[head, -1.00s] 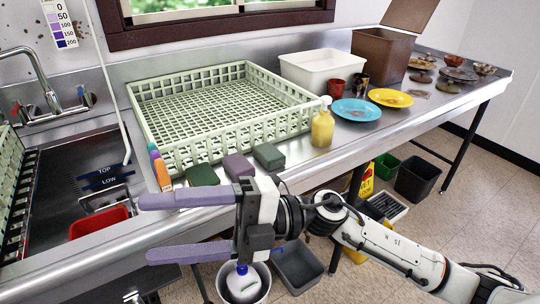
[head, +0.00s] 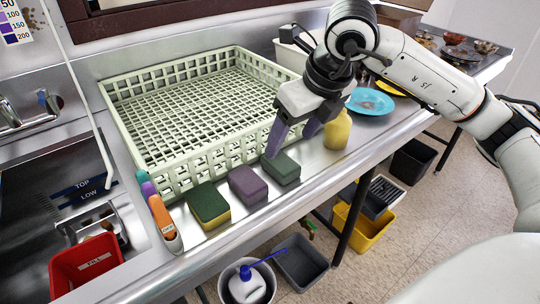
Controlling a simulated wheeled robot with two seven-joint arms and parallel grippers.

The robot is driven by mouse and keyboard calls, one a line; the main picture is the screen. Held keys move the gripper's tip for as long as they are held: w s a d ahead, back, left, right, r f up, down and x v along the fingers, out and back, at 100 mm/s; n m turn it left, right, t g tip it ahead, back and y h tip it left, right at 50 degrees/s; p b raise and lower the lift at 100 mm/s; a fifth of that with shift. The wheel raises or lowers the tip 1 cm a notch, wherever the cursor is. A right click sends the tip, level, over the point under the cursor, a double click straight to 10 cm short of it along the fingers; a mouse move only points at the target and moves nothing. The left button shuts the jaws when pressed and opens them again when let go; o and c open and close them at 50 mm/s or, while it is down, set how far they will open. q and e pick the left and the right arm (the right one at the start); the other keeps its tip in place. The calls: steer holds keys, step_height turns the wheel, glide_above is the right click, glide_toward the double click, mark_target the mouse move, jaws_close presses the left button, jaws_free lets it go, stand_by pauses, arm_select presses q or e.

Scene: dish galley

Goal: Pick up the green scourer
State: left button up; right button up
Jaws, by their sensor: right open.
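A dark green scourer block (head: 282,168) lies on the steel counter in front of the pale rack, at the right end of a short row. A purple block (head: 247,186) lies to its left. At the row's left end is a green-topped block with a yellow lower layer (head: 209,206). My right gripper (head: 291,144) points down with its two purple fingers apart and empty. Its fingertips are just behind and above the dark green scourer in the picture; I cannot tell whether they touch it. My left gripper is not in view.
The pale green rack (head: 200,165) stands close behind the blocks. A yellow bottle (head: 337,131) stands right of my gripper, before a blue plate (head: 371,102). The counter's front edge (head: 285,205) is clear.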

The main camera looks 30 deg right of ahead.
mark_target(282, 162)
steer(key=x, duration=0.2)
steer(key=shift+s+f, duration=0.15)
steer(key=shift+f, duration=0.2)
steer(key=shift+w+f, duration=0.25)
steer(key=shift+f, duration=0.35)
steer(key=x, duration=0.4)
steer(key=shift+f+p, duration=0.2)
steer(key=shift+p, duration=0.15)
steer(key=shift+w+f, duration=0.15)
steer(key=shift+f, duration=0.1)
steer(key=c, duration=1.1)
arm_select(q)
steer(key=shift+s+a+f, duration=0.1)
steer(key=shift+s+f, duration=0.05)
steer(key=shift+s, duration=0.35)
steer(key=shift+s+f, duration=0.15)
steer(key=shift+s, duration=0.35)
